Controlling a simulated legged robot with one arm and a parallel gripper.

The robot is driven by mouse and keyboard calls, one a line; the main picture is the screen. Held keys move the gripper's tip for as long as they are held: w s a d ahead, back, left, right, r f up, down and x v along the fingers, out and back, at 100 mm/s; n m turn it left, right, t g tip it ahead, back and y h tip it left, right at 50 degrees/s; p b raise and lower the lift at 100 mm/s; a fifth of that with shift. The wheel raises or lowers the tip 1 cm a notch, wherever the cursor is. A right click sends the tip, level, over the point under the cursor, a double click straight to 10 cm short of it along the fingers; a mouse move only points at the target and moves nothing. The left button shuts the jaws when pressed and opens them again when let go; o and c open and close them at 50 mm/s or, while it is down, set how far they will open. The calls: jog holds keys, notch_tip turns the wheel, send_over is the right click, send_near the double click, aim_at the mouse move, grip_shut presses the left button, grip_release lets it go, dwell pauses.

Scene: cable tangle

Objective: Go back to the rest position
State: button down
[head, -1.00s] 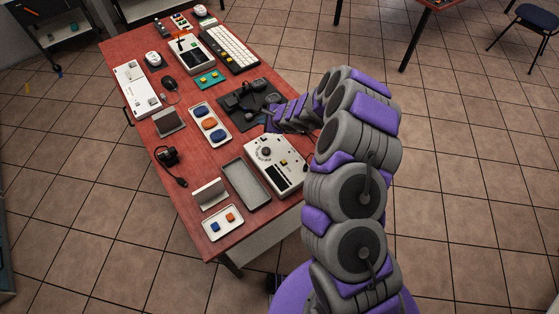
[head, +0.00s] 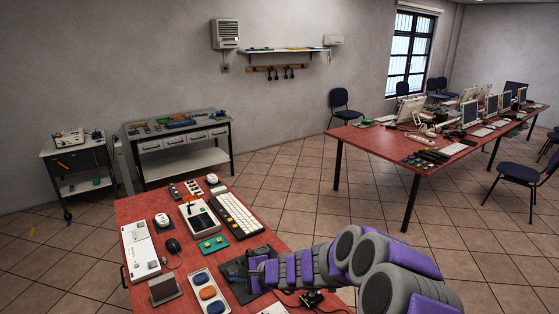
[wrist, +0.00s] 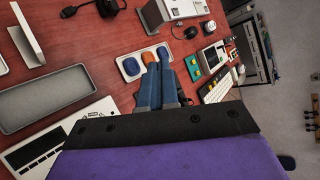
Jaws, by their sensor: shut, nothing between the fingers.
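My gripper (head: 250,265) is at the end of my grey and purple arm, over the right side of the red table (head: 140,210). In the wrist view its two blue fingers (wrist: 155,82) lie side by side, closed with nothing between them. Their tips show against the white tray with blue and orange pieces (wrist: 145,60). The same tray is in the head view (head: 208,292), left of the gripper. Part of the dark mat area is hidden behind the gripper and arm.
A keyboard (head: 236,215), white device (head: 199,222), teal board (head: 213,244) and mouse (head: 173,245) crowd the table. The wrist view shows a grey empty tray (wrist: 45,98) and a black cable (wrist: 105,8). Another red table (head: 375,150) stands at the back right. Tiled floor lies between.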

jog(key=s+d+r+n+g+b, duration=0.15)
jog(key=s+r+n, duration=0.35)
jog(key=s, duration=0.5)
jog(key=s+r+n+g, duration=0.35)
jog(key=s+r, duration=0.25)
jog(key=s, duration=0.4)
jog(key=s+d+f+n+g+h+b, duration=0.1)
jog(key=s+d+h, duration=0.9)
jog(key=s+d, duration=1.3)
jog(key=shift+s+d+f+n+g, duration=0.2)
jog(key=shift+d+f+n+g, duration=0.2)
jog(key=shift+d+f+n, duration=0.6)
jog(key=shift+a+r, duration=0.1)
jog(key=shift+a, duration=0.15)
